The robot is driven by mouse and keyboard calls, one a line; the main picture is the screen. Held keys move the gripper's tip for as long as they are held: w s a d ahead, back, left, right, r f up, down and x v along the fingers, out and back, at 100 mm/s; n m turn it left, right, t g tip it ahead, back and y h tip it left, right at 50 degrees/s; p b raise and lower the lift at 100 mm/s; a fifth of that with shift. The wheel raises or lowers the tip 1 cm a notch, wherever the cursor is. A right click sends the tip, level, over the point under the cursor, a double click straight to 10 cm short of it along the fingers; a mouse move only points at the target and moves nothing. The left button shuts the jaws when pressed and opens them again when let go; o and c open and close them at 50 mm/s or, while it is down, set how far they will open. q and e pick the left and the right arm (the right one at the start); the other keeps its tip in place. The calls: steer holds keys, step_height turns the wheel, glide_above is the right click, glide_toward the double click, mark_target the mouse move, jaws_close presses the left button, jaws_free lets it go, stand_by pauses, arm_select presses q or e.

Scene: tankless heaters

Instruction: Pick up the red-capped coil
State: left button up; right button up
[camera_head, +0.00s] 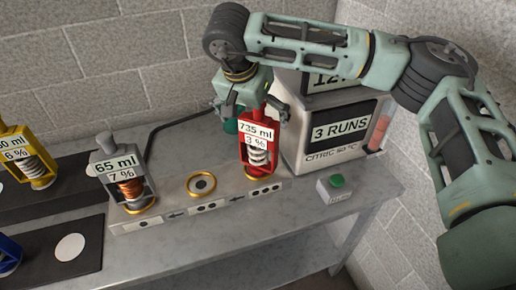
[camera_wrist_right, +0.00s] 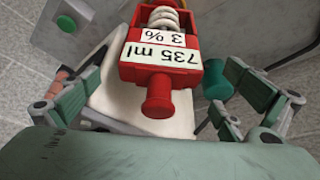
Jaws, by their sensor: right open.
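The red-capped coil (camera_head: 257,148) stands upright on the right part of the grey strip on the bench. It has a red frame, a pale coil inside and a label reading 735 ml, 3 %. My right gripper (camera_head: 250,106) is open above it, its fingers spread to either side of the red top. In the right wrist view the coil's red knob (camera_wrist_right: 158,96) lies between the two open fingers, with visible gaps on both sides. The fingers do not appear to touch it. My left gripper is not in view.
A grey coil (camera_head: 122,173) stands at the strip's left end, beside an empty gold-rimmed seat (camera_head: 201,184). A yellow coil (camera_head: 27,156) and a blue one (camera_head: 8,254) are farther left. A machine reading 3 RUNS (camera_head: 336,134) stands close right, with a green-button box (camera_head: 337,188) in front.

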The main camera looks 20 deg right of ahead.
mark_target(259, 130)
steer(key=x, duration=0.1)
steer(key=p+x, duration=0.1)
steer(key=x, duration=0.3)
steer(key=shift+s+a+f+p, duration=0.2)
steer(key=shift+f+p, duration=0.2)
steer(key=shift+w+f, duration=0.15)
steer(key=shift+f, duration=0.2)
steer(key=shift+c, duration=0.4)
steer(key=shift+r, duration=0.1)
steer(key=c, duration=2)
